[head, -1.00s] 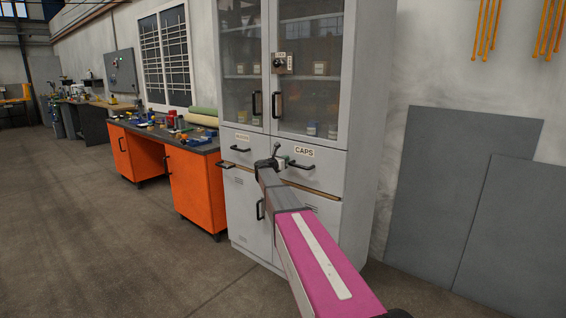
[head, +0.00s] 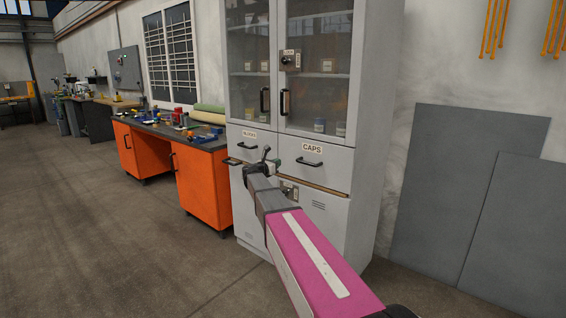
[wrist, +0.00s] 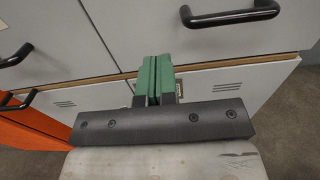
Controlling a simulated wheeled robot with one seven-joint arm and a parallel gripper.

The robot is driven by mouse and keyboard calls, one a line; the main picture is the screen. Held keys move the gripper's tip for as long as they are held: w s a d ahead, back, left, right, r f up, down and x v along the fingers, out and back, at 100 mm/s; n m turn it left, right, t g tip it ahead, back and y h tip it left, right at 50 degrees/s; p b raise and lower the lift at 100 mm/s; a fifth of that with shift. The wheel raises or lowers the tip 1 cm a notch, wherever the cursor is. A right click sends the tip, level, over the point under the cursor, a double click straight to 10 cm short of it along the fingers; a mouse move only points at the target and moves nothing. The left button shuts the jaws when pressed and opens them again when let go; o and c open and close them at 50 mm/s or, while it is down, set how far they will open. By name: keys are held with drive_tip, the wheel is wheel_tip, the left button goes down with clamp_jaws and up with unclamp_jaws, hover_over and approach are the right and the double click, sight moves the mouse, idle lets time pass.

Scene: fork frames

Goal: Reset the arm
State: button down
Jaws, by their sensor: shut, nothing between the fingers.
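My arm, with its pink panel, reaches forward from the bottom right of the head view toward the grey cabinet (head: 365,150). My gripper (head: 266,157) is at its far end, in front of the cabinet's drawer row, left of the CAPS drawer (head: 325,165). In the wrist view, the two green fingers of my gripper (wrist: 155,78) are pressed together with nothing between them. They overlap the wooden strip under the drawers in that view; whether they touch the cabinet I cannot tell.
Black drawer handles (wrist: 232,14) stick out close to my gripper. An orange workbench (head: 203,190) with tools on top stands left of the cabinet. Grey panels (head: 440,190) lean on the wall at right. The floor (head: 90,230) at left is clear.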

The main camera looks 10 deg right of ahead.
drive_tip(key=s+a+f+n+t+y, duration=0.2)
drive_tip(key=s+a+f+n+y, duration=0.6)
drive_tip(key=n, duration=0.8)
drive_tip(key=s+a+f+n+t+y, duration=0.1)
drive_tip(key=s+a+f+n+y, duration=0.65)
drive_tip(key=n, duration=0.75)
drive_tip(key=s+d+f+n+g, duration=0.2)
drive_tip(key=s+f+n+g, duration=0.2)
drive_tip(key=s, duration=0.5)
drive_tip(key=s+d+f+n+g, duration=0.2)
drive_tip(key=s+f+n+g, duration=0.2)
drive_tip(key=s, duration=0.5)
drive_tip(key=s+d+f+n+g, duration=0.2)
drive_tip(key=s+f+n+g, duration=0.3)
drive_tip(key=s+n, duration=0.2)
drive_tip(key=s+h, duration=0.1)
drive_tip(key=s, duration=0.1)
drive_tip(key=shift+s+d+n+g, duration=0.2)
drive_tip(key=shift+s+n+g, duration=0.1)
drive_tip(key=shift+n, duration=0.1)
